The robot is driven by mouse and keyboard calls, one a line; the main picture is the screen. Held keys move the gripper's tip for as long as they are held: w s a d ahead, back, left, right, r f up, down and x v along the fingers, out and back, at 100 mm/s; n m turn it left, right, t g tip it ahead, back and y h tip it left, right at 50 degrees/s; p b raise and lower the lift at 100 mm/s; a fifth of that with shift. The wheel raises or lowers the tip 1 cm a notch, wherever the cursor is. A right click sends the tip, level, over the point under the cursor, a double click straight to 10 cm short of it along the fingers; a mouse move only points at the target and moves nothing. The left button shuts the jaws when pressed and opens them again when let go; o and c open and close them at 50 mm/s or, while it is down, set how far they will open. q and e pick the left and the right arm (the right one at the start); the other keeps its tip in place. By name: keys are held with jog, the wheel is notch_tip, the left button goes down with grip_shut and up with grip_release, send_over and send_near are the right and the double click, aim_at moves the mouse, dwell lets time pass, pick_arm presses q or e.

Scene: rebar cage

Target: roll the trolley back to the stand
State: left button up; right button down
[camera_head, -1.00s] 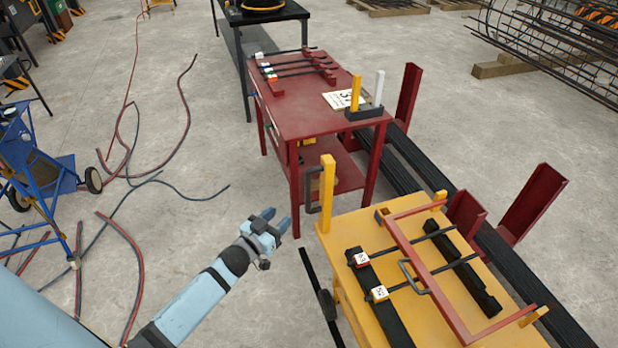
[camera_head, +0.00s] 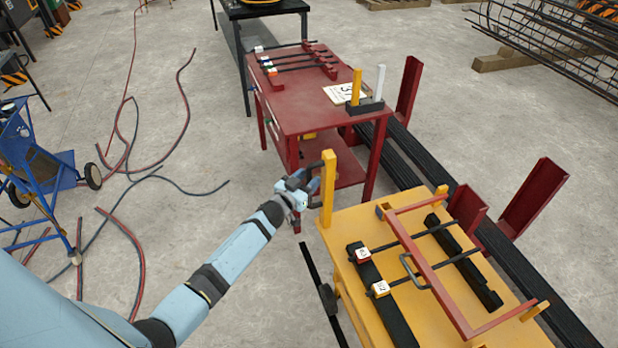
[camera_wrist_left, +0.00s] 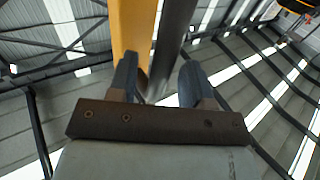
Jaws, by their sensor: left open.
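The yellow trolley (camera_head: 343,224) stands at the lower right in the head view. It carries a red frame (camera_head: 430,272), two dark rods and white-tagged blocks. A yellow post (camera_head: 328,188) rises at its back left corner, with a dark handle (camera_wrist_left: 173,45) on the side facing my left gripper (camera_head: 306,182). My left gripper is open at this handle. In the wrist view the handle runs between the two blue fingers, beside the post; whether they touch it I cannot tell. My gripper partly hides the handle in the head view. My right gripper is out of view.
A red table (camera_head: 310,108) with rods and two short posts stands just beyond the trolley. Black rails (camera_head: 420,170) with red uprights (camera_head: 533,198) run along the right. A blue cart (camera_head: 40,165) and hoses lie left. The floor between is mostly clear.

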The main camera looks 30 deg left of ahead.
pick_arm(q)
jog(key=shift+w, duration=0.5)
